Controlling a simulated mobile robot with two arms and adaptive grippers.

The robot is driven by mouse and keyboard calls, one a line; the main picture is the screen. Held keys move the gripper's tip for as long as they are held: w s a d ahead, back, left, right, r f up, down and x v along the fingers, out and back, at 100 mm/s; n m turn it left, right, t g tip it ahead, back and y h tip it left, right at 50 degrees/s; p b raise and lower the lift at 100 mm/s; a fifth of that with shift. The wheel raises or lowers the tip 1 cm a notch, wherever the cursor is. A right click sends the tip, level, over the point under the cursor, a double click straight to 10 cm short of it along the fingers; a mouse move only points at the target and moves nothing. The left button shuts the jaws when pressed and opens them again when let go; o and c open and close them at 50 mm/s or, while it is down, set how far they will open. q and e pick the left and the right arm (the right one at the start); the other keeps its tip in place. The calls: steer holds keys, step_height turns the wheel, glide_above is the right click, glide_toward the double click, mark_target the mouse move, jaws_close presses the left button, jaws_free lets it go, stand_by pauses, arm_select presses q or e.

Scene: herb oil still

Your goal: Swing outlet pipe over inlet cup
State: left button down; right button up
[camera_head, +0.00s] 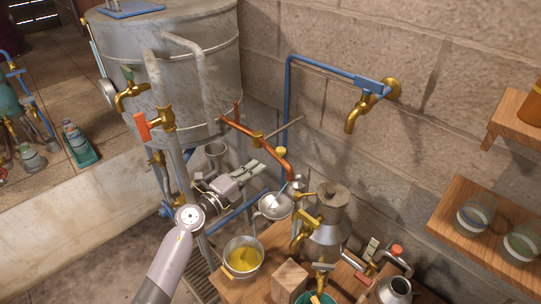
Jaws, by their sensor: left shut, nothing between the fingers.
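A copper pipe (262,139), which looks like the outlet pipe, slants down to the right from beside the steel tank. Its lower right end bends downward near a silvery funnel-like cup (275,206), likely the inlet cup. The pipe's end appears just right of the cup's rim; I cannot tell exactly whether it is over the opening. My left gripper (258,170) is shut and empty, just below and left of the pipe's lower part. I cannot tell whether its fingers touch the pipe. My right gripper is not in view.
A large steel tank (180,70) stands behind. A pot of yellow liquid (243,257) and a metal can (325,232) stand near the funnel. A blue wall pipe (320,66) carries a brass tap (356,112). Wooden shelves (478,250) with jars are at right.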

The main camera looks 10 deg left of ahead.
mark_target(277, 152)
arm_select(q)
steer(key=x, duration=0.6)
steer(key=shift+f, duration=0.1)
steer(key=shift+x, duration=0.75)
